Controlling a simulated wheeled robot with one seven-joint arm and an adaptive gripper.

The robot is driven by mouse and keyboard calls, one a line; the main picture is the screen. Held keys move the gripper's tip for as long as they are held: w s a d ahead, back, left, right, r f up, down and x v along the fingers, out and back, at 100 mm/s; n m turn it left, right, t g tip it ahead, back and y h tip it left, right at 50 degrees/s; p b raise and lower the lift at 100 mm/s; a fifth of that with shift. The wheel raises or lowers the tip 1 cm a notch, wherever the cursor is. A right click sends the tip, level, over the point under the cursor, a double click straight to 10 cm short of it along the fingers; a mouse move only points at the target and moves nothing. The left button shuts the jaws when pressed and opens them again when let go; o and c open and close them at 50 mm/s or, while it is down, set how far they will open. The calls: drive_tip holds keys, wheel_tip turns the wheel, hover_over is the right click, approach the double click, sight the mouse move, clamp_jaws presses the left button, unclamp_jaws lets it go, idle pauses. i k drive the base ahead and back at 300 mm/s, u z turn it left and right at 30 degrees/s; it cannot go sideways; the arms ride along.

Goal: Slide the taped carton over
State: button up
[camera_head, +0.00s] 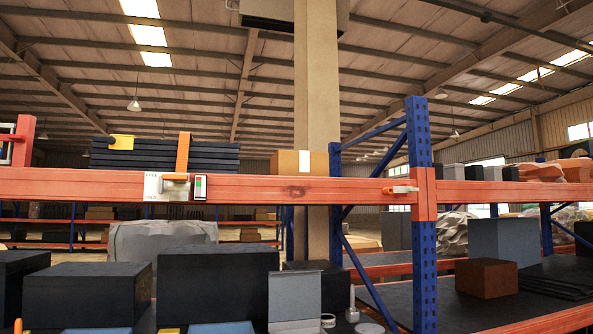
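A brown carton (288,162) with a pale strip of tape or a label on its front stands on the upper level of the rack. The orange front beam (330,189) hides its lower part. A beige column rises behind it. A second, plain brown carton (486,278) sits on the lower shelf at the right, with no tape visible on it. My gripper is not seen in this view.
A blue upright (424,240) stands right of the taped carton. A stack of dark panels (165,157) and an orange post (183,153) are to its left. Dark boxes (217,287) and a grey box (294,297) fill the lower level.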

sight(283, 162)
drive_tip(key=u, duration=0.6)
drive_tip(key=k, duration=0.8)
drive_tip(key=u, duration=0.75)
drive_tip(key=k, duration=0.35)
drive_tip(key=u, duration=0.7)
drive_tip(key=i, duration=2.05)
drive_tip(key=z, duration=1.15)
drive_tip(key=i, duration=1.05)
drive_tip(key=z, duration=1.05)
